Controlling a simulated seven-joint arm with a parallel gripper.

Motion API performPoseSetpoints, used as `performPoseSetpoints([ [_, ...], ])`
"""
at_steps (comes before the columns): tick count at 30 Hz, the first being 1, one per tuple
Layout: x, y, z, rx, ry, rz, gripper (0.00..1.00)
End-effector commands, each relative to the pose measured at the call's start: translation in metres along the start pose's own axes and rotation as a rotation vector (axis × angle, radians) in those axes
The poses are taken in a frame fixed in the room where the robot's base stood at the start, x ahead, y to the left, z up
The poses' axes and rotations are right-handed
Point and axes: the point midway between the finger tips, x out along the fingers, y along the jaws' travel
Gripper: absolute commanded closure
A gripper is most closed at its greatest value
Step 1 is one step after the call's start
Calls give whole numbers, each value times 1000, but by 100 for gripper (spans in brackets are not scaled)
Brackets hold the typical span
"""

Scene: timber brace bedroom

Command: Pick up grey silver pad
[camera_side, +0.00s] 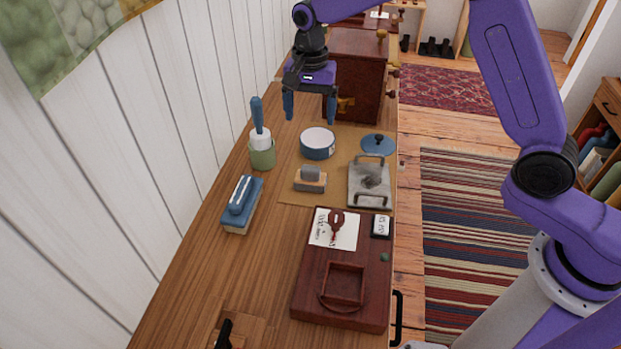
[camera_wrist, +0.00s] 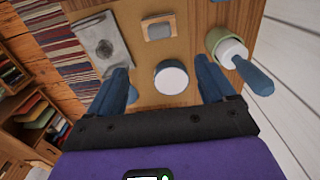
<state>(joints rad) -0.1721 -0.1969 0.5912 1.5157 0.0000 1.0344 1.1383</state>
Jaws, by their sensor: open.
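A flat grey silver tray-like piece (camera_side: 356,192) with dark handles lies on a tan mat (camera_side: 292,196), near the table's right edge. A darker grey patch (camera_side: 372,177) is on it. The piece also shows at the upper left of the wrist view (camera_wrist: 108,58). A smaller block with a grey top (camera_side: 310,173) and tan base lies to its left; I cannot tell for sure which one the task calls the pad. My gripper (camera_side: 310,107) is open and empty, pointing down above the table, behind both. It touches neither.
A blue-and-white round pot (camera_side: 318,150) stands below my gripper, with a blue lid (camera_side: 378,145) to its right. A green cup (camera_side: 262,155) holds a blue-handled tool. A blue brush (camera_side: 242,203) lies left. A red-brown box (camera_side: 312,285) is in front; a wooden cabinet (camera_side: 357,65) stands behind.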

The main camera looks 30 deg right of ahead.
Motion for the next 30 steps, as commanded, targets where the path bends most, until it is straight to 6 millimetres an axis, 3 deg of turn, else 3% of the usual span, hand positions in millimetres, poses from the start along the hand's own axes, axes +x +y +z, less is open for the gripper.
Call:
performPoseSetpoints([
  [18, 104, 1, 0, 0, -2, 5, 17],
  [30, 138, 2, 0, 0, -1, 3, 17],
])
